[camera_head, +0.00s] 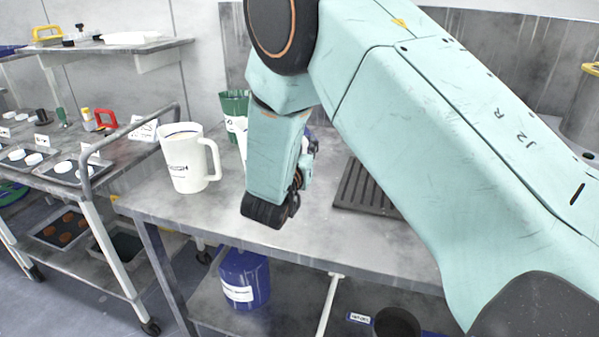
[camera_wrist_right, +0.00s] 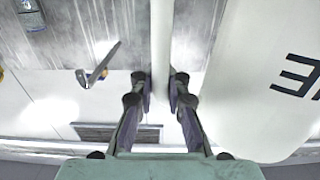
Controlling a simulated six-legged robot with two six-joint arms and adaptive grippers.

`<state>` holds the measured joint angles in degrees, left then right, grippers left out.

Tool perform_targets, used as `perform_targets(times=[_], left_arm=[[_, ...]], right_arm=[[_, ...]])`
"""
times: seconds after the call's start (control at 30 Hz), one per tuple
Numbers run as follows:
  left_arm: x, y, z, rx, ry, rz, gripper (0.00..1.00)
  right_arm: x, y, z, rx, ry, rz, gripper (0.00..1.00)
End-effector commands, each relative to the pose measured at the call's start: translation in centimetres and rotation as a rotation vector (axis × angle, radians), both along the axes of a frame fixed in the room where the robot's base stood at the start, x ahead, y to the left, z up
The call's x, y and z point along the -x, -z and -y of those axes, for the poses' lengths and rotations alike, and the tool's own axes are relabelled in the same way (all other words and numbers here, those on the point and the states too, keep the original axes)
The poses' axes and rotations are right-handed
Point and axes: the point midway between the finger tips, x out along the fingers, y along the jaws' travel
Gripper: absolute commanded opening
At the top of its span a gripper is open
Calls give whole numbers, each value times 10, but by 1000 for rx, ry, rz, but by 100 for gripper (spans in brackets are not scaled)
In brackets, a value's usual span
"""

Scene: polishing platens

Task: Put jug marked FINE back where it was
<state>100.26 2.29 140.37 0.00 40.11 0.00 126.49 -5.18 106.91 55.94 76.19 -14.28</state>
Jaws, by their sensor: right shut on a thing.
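The jug marked FINE (camera_wrist_right: 255,75) fills the right side of the right wrist view; only the end of its marking, "NE", shows. Its pale upright handle (camera_wrist_right: 160,45) runs between the fingers of my right gripper (camera_wrist_right: 160,90), which is shut on it. In the head view my right gripper (camera_head: 306,160) is partly hidden by its own wrist, over the steel table. The FINE jug is mostly or wholly hidden there behind my arm. My left gripper is in neither view.
A white jug (camera_head: 186,158), its marking apparently ROUGH, stands on the table's left end (camera_head: 150,200). A green container (camera_head: 233,106) stands behind it. A dark ribbed mat (camera_head: 362,190) lies right of my wrist. A cart (camera_head: 75,185) adjoins on the left.

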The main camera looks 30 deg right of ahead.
Motion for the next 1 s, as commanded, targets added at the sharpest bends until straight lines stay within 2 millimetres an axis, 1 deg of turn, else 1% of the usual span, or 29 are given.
perform_targets(times=[0.07,0.23,0.37,0.77,0.8,1.0], left_arm=[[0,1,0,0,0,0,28],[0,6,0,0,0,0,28],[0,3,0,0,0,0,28],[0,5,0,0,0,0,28],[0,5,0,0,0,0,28],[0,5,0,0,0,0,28]], right_arm=[[0,6,0,0,0,3,0],[0,33,0,0,0,0,0],[0,46,0,-1,0,1,0],[0,51,0,0,0,3,0],[0,52,0,-1,0,1,12],[0,51,0,-1,0,1,29]])
